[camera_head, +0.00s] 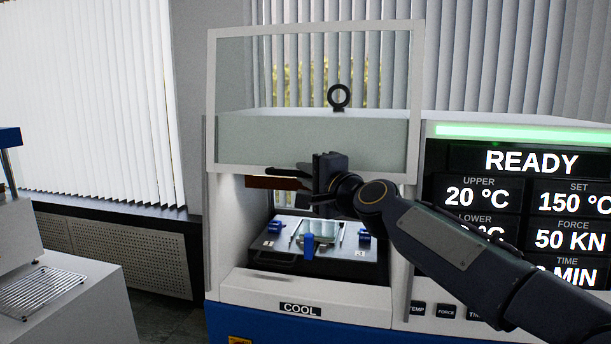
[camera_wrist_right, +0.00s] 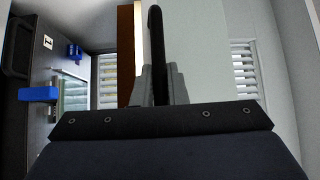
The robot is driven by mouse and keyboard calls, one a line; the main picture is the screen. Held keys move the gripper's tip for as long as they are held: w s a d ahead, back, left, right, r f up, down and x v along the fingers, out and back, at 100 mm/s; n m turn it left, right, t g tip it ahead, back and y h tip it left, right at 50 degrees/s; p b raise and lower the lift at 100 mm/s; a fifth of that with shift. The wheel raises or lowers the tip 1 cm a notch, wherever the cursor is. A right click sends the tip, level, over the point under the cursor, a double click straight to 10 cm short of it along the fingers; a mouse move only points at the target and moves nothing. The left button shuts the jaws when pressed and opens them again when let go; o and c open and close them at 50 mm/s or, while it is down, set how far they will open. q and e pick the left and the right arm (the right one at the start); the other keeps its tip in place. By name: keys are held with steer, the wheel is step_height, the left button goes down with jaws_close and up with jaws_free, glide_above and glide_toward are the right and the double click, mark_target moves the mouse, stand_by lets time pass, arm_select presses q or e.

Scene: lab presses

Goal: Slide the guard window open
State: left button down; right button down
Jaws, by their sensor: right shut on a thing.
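The guard window (camera_head: 412,100), a clear pane in a pale frame, stands raised on the front of the press. Its lower edge is above the working chamber, and the chamber's front is open below it. My right gripper (camera_head: 318,172) is at the window's lower edge, shut on the dark handle (camera_head: 285,169). In the right wrist view the dark handle bar (camera_wrist_right: 155,40) runs up between the grey fingers (camera_wrist_right: 160,82). The exact contact is partly hidden by the gripper. My left gripper is not in view.
Inside the chamber is a dark platen (camera_head: 340,262) with blue clamps (camera_head: 309,246). A black ring (camera_head: 339,96) shows on top of the press. The display panel (camera_head: 530,162) reads READY, behind my right forearm. Another machine with a wire rack (camera_head: 40,290) stands left.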

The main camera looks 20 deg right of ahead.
steer(key=c, duration=1.5)
jaws_free()
steer(key=shift+o, duration=0.2)
steer(key=s+d, duration=0.1)
steer(key=s, duration=0.6)
steer(key=shift+s+d+f+b, duration=0.15)
steer(key=shift+s+d+b, duration=0.1)
steer(key=shift+s+b, duration=0.15)
steer(key=s+a+f+n+g, duration=0.2)
steer(key=s+f+n+g, duration=0.4)
steer(key=s+f, duration=0.8)
steer(key=s+a+f+n+g, duration=0.3)
steer(key=s+f+n+g, duration=0.3)
steer(key=s+f, duration=0.9)
step_height(320, 180, down, 6)
steer(key=shift+a+f+n, duration=0.15)
steer(key=shift+a+n, duration=0.05)
steer(key=shift+n, duration=0.7)
